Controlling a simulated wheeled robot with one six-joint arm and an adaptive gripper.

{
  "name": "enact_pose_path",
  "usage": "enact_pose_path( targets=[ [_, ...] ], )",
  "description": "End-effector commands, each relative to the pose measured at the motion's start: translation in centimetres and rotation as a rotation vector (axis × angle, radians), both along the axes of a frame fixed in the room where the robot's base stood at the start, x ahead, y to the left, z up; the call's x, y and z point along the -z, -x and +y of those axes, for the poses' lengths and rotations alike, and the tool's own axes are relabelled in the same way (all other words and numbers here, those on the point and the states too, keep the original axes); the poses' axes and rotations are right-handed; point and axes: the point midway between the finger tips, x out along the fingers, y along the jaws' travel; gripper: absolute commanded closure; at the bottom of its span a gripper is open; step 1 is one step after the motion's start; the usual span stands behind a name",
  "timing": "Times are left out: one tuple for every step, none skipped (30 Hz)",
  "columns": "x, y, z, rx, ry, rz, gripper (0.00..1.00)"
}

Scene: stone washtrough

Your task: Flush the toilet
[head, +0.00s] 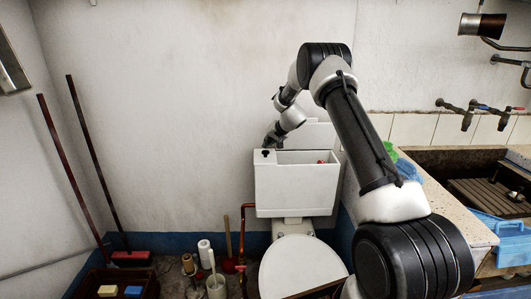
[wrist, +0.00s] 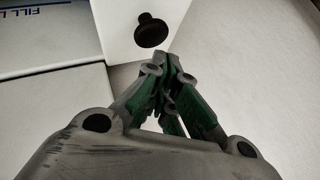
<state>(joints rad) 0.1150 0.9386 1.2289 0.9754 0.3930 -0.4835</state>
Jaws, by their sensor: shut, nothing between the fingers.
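The white toilet cistern (head: 295,190) stands against the back wall with its top partly open and a small red part inside. A black round knob (head: 265,153) sits at its top left. It shows large in the wrist view (wrist: 151,30), on a white surface. My gripper (head: 269,143) is just above the left end of the cistern, close to the knob. In the wrist view my gripper (wrist: 166,62) is shut and empty, its fingertips just below the knob in the picture. I see a small gap but cannot judge its depth. The toilet bowl (head: 303,265) is covered by a white lid.
A white slab (head: 322,133) stands behind the cistern. A stone counter (head: 445,205) with a sink lies to the right. A plunger (head: 228,262), a brush holder (head: 216,287) and rolls stand on the floor at left. Two long poles lean on the left wall.

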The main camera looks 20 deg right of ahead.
Motion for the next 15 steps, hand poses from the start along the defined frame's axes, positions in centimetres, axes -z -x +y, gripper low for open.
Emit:
enact_pose_path(
  targets=[
    [0.0,0.0,0.0,0.0,0.0,0.0,1.0],
    [0.0,0.0,0.0,0.0,0.0,0.0,1.0],
    [0.0,0.0,0.0,0.0,0.0,0.0,1.0],
    [0.0,0.0,0.0,0.0,0.0,0.0,1.0],
    [0.02,0.0,0.0,0.0,0.0,0.0,1.0],
    [0.06,0.0,-0.01,0.0,0.0,0.0,1.0],
    [0.12,0.01,0.0,0.0,0.0,0.0,1.0],
    [0.2,0.01,-0.01,0.001,-0.001,0.0,1.0],
    [0.33,0.01,0.0,0.001,-0.001,0.0,1.0],
    [0.43,0.02,0.0,0.001,-0.001,0.0,1.0],
    [0.53,0.02,-0.01,0.001,-0.001,0.0,1.0],
    [0.66,0.02,0.0,0.001,-0.001,0.0,1.0],
    [0.73,0.01,-0.01,0.001,-0.001,0.0,1.0],
    [0.79,0.02,-0.01,0.001,-0.001,0.0,1.0],
    [0.82,0.01,0.0,0.0,0.0,0.0,1.0]
  ],
)
